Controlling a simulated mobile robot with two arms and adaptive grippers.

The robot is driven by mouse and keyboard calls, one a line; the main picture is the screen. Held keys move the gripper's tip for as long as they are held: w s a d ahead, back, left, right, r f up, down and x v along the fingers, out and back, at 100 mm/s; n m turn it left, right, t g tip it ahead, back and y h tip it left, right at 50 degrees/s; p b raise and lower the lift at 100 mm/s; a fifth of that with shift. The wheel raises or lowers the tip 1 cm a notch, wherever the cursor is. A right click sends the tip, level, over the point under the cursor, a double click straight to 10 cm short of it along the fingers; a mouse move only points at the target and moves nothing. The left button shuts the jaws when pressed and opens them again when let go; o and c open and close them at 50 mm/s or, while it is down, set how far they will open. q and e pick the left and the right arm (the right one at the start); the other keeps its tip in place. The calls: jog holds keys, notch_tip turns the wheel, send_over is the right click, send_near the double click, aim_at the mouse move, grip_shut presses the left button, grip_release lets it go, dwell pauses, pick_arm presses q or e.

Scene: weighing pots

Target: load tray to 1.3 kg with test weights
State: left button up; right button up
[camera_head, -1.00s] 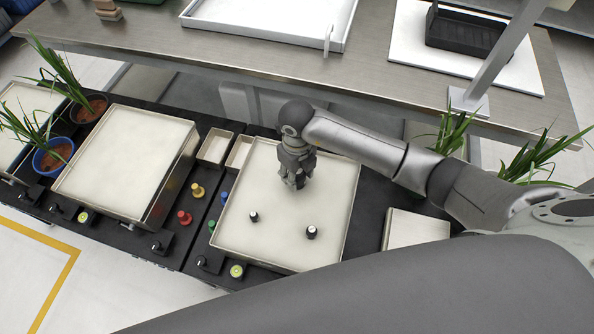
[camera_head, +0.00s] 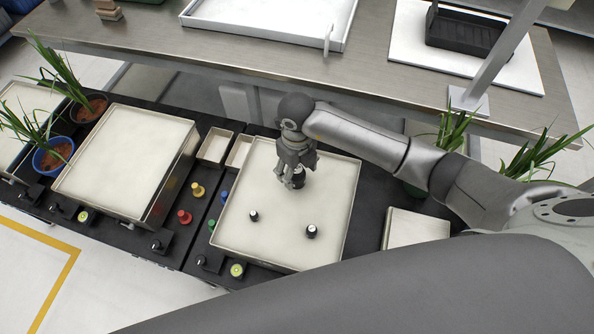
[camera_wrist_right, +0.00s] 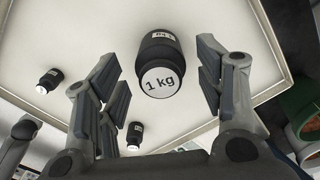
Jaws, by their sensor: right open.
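The white weighing tray (camera_head: 325,217) lies under my right gripper (camera_head: 287,181). A black weight (camera_head: 298,179) stands on the tray at the gripper's fingers; in the right wrist view this weight (camera_wrist_right: 157,55) is labelled "1 kg". The right gripper (camera_wrist_right: 160,90) is open, with a finger on each side of the weight and a gap to it. Two smaller black weights stand on the tray, one at the left (camera_head: 253,216) and one nearer the front (camera_head: 311,231). They also show in the right wrist view (camera_wrist_right: 50,78), (camera_wrist_right: 134,132). My left gripper is not in view.
Yellow (camera_head: 197,189) and red (camera_head: 184,216) knobbed weights and a blue one (camera_head: 224,197) stand left of the tray. Another weighing tray (camera_head: 125,160) is further left. Potted plants (camera_head: 52,154) stand at the far left. A metal bench (camera_head: 385,80) runs behind.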

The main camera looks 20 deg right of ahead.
aim_at(297, 169)
notch_tip(297, 169, up, 10)
jog(key=shift+r+b, duration=0.2)
jog(key=shift+b, duration=0.1)
